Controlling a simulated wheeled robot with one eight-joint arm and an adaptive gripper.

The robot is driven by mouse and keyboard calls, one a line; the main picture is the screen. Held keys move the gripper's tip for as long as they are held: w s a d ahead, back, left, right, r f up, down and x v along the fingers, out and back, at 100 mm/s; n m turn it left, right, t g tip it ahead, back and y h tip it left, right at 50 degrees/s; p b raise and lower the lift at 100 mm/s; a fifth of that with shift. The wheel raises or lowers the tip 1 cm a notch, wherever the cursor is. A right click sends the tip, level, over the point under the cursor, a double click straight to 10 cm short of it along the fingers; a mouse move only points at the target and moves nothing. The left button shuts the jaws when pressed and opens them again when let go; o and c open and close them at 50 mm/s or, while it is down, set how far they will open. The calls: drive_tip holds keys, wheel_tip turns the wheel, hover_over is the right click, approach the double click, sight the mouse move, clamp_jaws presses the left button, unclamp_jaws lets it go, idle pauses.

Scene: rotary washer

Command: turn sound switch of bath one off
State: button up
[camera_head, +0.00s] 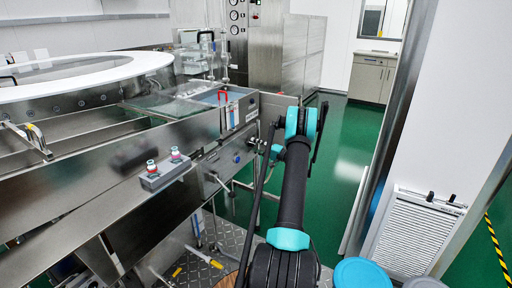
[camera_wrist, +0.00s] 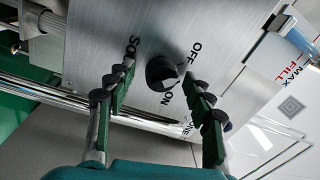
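The sound switch (camera_wrist: 162,73) is a round black knob on a brushed-metal panel (camera_wrist: 95,50) in the wrist view. Dark lettering beside it reads "OFF" and "ON", with partly covered words starting "SO" and ending "NE". My gripper (camera_wrist: 160,79) is open, with one finger left of the knob and one right of it. Gaps show between knob and fingers, and it looks untouched; the exact depth is unclear. In the head view my gripper (camera_head: 268,140) is beside the end panel of the metal washer (camera_head: 110,165); the switch cannot be made out there.
A white "MAX FILL" label (camera_wrist: 290,105) is right of the panel. A metal rail (camera_wrist: 125,118) crosses below the knob. Green floor (camera_head: 345,150) is open to the right.

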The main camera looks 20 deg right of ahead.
drive_tip(key=v, duration=1.2)
idle(0.3)
